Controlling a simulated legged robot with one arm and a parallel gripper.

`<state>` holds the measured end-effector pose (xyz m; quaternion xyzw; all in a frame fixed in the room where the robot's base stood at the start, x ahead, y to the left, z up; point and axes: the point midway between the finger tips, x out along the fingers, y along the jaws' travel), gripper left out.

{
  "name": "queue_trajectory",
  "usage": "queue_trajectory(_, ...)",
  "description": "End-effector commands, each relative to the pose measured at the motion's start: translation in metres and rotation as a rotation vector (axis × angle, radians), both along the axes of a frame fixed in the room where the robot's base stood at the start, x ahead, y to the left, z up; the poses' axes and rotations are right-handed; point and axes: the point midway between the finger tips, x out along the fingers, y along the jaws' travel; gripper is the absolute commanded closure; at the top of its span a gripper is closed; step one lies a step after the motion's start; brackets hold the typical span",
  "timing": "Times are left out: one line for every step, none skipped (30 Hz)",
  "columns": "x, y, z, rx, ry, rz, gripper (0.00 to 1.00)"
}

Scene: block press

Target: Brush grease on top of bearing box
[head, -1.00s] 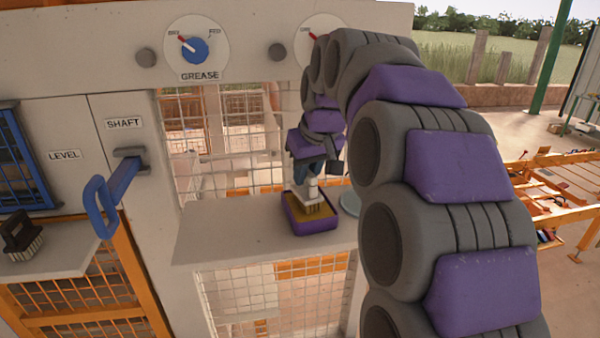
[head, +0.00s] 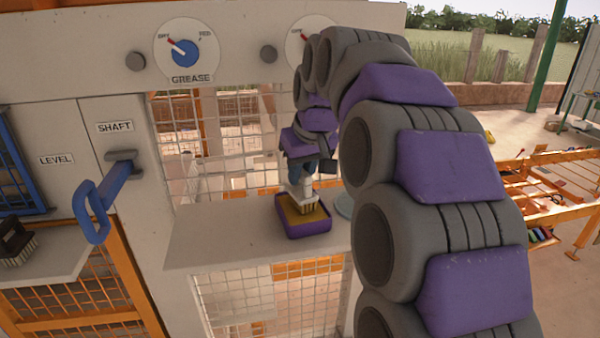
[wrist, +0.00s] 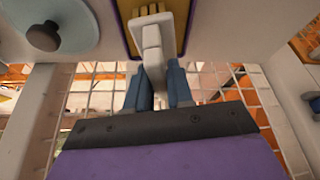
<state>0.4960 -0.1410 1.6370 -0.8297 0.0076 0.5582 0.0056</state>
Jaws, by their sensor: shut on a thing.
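My gripper (head: 303,172) is shut on a white brush (head: 307,190), with its blue fingers on either side of the handle. The brush points down, and its pale bristles are at the yellow-brown surface inside a purple-rimmed tray (head: 308,231) on the shelf. I cannot tell whether the bristles touch that surface. In the wrist view the brush handle (wrist: 151,42) runs between the fingers (wrist: 155,78) toward the tray. The GREASE dial (head: 183,52) has its red pointer toward DRY. No thing labelled bearing box shows.
A pale shelf (head: 215,240) holds the tray, with a grey-green round object (head: 345,206) just right of it. A wire mesh (head: 190,165) stands behind. A blue SHAFT handle (head: 104,195) juts out at left. A dark brush (head: 15,240) stands on the left ledge.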

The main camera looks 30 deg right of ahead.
Motion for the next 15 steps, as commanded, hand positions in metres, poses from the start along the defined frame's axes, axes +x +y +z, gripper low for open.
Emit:
queue_trajectory(0.000,0.000,0.006,-0.001,-0.002,0.000,1.00)
queue_trajectory(0.000,0.000,0.008,-0.001,-0.003,0.000,1.00)
queue_trajectory(0.000,0.000,0.012,-0.001,-0.003,0.000,1.00)
queue_trajectory(-0.001,0.000,0.014,0.000,-0.003,0.000,1.00)
queue_trajectory(-0.001,0.000,0.016,0.000,-0.002,0.000,1.00)
queue_trajectory(-0.001,0.000,0.019,0.000,-0.002,0.000,1.00)
queue_trajectory(-0.002,0.000,0.021,0.000,-0.001,0.000,1.00)
queue_trajectory(-0.002,0.000,0.023,0.000,-0.001,0.000,1.00)
queue_trajectory(-0.001,0.000,0.026,0.000,-0.001,0.000,1.00)
queue_trajectory(-0.001,0.000,0.028,0.000,-0.001,0.000,1.00)
queue_trajectory(-0.001,0.000,0.031,0.000,-0.001,0.000,1.00)
queue_trajectory(-0.001,0.000,0.034,0.000,-0.002,0.000,1.00)
queue_trajectory(-0.001,0.000,0.036,-0.001,-0.003,0.000,1.00)
queue_trajectory(-0.001,0.000,0.038,-0.001,-0.004,0.000,1.00)
queue_trajectory(-0.001,0.000,0.042,-0.001,-0.005,0.000,1.00)
